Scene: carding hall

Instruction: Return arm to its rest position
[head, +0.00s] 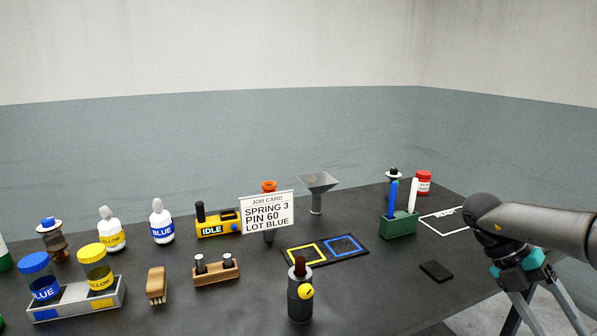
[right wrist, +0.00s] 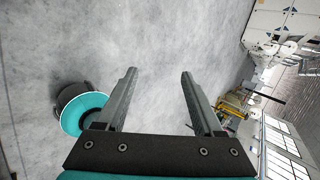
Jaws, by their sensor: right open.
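My right arm (head: 540,228) comes in from the right edge of the head view, with a dark rounded joint and teal parts. My left gripper is in neither view.
A green holder (head: 398,224) with pens and a dark flat block (head: 436,271) are the table items nearest the arm. Floor is open around the right gripper.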

